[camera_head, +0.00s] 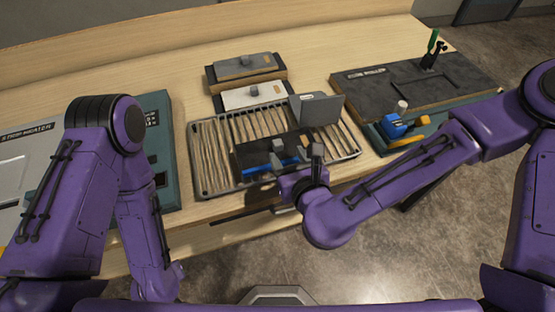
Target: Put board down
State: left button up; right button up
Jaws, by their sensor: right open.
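A slotted rack (205,172) with a metal frame and many pale ridges lies on the table in front of me. A dark board (250,153) with a blue strip along its near side lies over the middle of the rack. A grey plate (320,109) stands upright at the rack's right rear; I cannot tell whether it belongs to the dark board. My right gripper (296,161) is open at the right end of the dark board, and its fingers hide part of it. I cannot tell whether they touch it. My left gripper is out of view; only its arm shows.
A teal console (160,105) stands at the left. The table behind is clear.

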aim_at(279, 146)
jog(key=shift+w+f+b, duration=0.3)
jog(key=shift+f+b, duration=0.05)
jog(key=shift+f, duration=0.05)
jog(key=shift+w+r, duration=0.1)
jog(key=shift+r, duration=0.05)
jog(key=p+x, duration=0.1)
jog(key=x, duration=0.1)
jog(key=p+x, duration=0.1)
jog(key=x, duration=0.1)
jog(key=shift+w+a, duration=0.3)
jog(key=shift+a, duration=0.15)
jog(key=shift+w, duration=0.15)
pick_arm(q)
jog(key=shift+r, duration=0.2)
pick_arm(e)
grip_shut()
